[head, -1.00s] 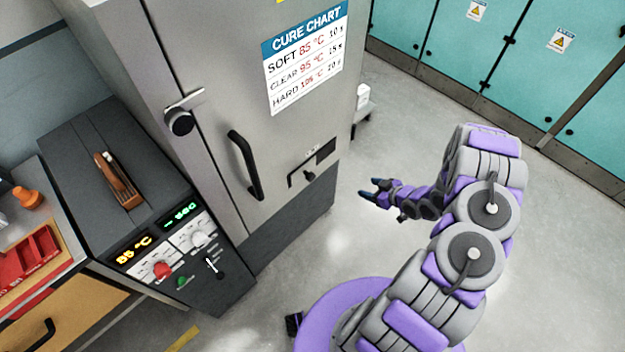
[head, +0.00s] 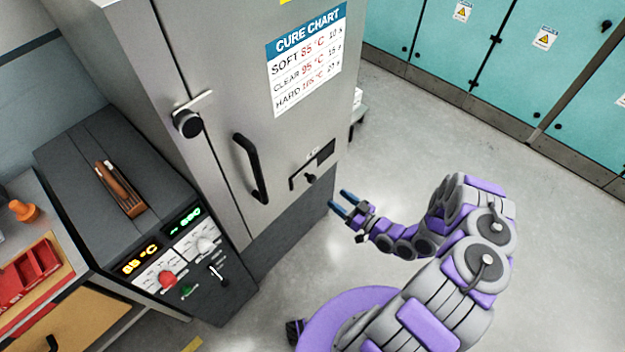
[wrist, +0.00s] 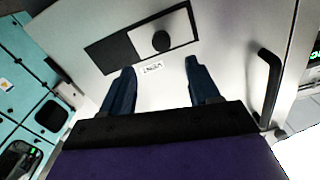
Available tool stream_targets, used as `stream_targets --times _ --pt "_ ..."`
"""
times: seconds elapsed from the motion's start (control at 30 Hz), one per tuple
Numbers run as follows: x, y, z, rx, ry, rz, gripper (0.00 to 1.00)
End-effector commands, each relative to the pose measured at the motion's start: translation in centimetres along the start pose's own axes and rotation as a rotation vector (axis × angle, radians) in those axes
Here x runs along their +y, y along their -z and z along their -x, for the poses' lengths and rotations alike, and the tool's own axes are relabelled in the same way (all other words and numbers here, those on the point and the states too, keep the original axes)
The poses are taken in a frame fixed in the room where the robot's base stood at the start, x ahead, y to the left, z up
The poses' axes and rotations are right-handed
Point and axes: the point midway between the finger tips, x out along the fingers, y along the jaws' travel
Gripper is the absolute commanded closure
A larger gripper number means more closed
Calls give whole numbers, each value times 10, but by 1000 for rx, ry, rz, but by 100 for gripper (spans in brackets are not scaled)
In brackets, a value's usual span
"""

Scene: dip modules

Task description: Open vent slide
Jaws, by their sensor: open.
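The vent slide is a small black knob (head: 310,178) on a dark and light slot plate (head: 322,158) low on the grey cabinet door. In the wrist view the knob (wrist: 161,41) sits on the light part of the plate, with the dark part to its left. A small label (wrist: 152,68) lies beside the plate. My gripper (head: 339,203) is open and empty, to the right of and below the knob in the head view. In the wrist view its two blue fingers (wrist: 158,82) point toward the plate, apart from the knob.
A black door handle (head: 250,168) stands out left of the vent plate. A latch (head: 188,122) is higher up. A control box (head: 175,250) with lit displays stands at the left. Open floor lies to the right, before teal cabinets (head: 480,45).

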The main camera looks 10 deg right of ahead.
Motion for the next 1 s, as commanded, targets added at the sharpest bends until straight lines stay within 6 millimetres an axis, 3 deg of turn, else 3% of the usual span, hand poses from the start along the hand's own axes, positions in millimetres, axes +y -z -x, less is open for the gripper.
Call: stream_targets --times 0.6,0.8,1.0 --pt "-1 -1 -108 -2 3 3 39" --pt "-1 0 -125 0 2 2 39" --pt "0 0 -128 -1 0 1 39"
